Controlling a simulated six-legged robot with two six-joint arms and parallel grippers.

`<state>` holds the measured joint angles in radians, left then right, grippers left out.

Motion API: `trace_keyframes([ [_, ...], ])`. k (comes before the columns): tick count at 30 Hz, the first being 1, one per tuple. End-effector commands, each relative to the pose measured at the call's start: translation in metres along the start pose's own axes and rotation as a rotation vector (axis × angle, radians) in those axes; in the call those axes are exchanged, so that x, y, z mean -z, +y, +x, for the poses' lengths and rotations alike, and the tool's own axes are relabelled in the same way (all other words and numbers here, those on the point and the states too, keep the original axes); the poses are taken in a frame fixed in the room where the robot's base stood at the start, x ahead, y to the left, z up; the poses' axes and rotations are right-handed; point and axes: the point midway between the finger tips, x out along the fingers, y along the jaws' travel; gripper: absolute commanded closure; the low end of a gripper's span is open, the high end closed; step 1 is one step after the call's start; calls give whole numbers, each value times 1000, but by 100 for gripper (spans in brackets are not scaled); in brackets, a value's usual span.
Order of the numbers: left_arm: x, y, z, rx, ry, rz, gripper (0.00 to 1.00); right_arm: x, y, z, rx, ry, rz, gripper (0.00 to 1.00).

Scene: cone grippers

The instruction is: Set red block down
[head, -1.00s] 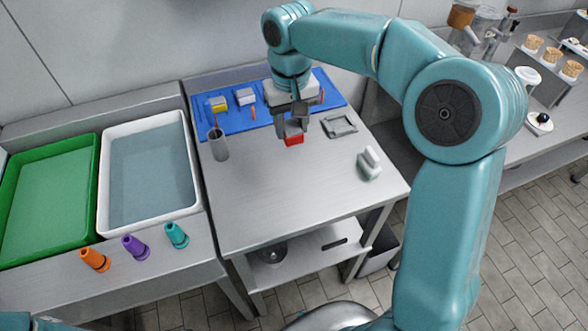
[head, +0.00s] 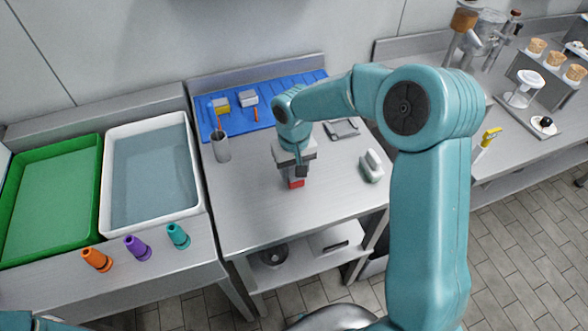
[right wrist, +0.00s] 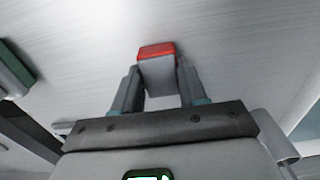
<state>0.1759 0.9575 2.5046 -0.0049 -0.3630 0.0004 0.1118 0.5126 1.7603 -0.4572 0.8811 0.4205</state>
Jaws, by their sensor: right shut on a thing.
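The red block (head: 296,184) is held low over the middle of the steel table (head: 255,215). My right gripper (head: 298,173) is shut on it from above. In the right wrist view the red end of the block (right wrist: 157,49) sticks out past the two fingertips (right wrist: 158,70), with a grey body between the fingers. I cannot tell whether its underside touches the table. My left gripper is not in view.
A blue mat (head: 285,95) with a few tools lies at the back. A grey cup (head: 221,148) stands left, a grey square tray (head: 342,129) behind and a pale handled tool (head: 371,166) right. The table's front is clear.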

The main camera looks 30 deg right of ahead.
Motion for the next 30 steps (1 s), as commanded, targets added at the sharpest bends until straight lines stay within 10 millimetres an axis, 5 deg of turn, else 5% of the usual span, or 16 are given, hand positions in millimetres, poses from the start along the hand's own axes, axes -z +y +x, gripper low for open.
trace_keyframes([
  [6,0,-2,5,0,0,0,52,0,0,5,0,0,0,90],
  [7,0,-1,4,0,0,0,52,0,0,4,0,0,0,52],
  [9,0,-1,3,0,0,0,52,0,0,3,0,0,0,33],
  [21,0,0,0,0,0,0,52,1,0,-7,0,2,0,33],
  [30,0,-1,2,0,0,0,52,1,0,-74,1,5,0,33],
])
